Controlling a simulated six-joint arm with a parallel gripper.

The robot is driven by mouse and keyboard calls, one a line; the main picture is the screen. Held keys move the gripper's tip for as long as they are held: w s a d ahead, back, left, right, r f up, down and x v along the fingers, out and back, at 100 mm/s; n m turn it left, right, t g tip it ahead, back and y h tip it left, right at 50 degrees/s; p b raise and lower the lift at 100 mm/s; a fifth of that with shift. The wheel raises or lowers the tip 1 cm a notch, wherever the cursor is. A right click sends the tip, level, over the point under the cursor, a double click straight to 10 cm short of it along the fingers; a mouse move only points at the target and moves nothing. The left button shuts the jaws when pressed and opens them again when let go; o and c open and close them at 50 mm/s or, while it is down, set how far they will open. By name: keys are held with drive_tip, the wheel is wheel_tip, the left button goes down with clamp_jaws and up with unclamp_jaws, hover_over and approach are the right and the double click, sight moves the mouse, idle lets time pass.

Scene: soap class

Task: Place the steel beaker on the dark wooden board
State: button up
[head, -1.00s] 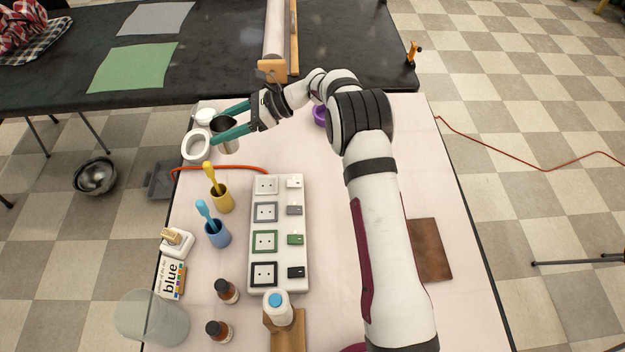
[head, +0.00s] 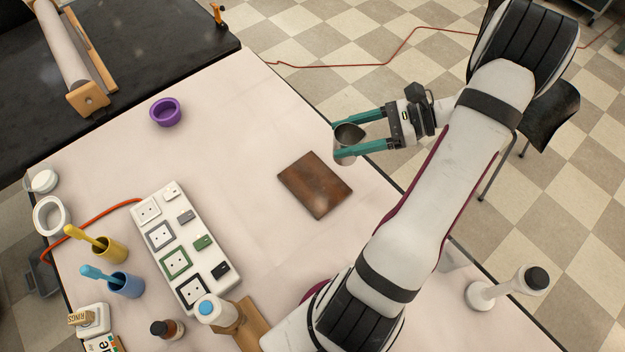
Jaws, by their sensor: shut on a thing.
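The steel beaker (head: 347,136) is a small grey metal cup held between the green fingers of my gripper (head: 352,144). My gripper is shut on it and holds it up in the air, with its dark open mouth showing. The dark wooden board (head: 315,185) is a brown rectangle lying flat on the pale table, below and left of the beaker in the head view. The board's top is bare. The beaker and the board are apart in the picture; the exact height between them I cannot tell.
A purple bowl (head: 165,112) stands at the back of the table. The table around the board is clear.

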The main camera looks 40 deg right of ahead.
drive_tip(key=s+m+t+h, duration=0.1)
drive_tip(key=s, duration=0.5)
hover_over(315, 182)
drive_tip(key=shift+f, duration=5)
drive_tip(key=shift+f, duration=0.1)
drive_tip(key=o, duration=1.4)
drive_tip(key=shift+c, duration=0.2)
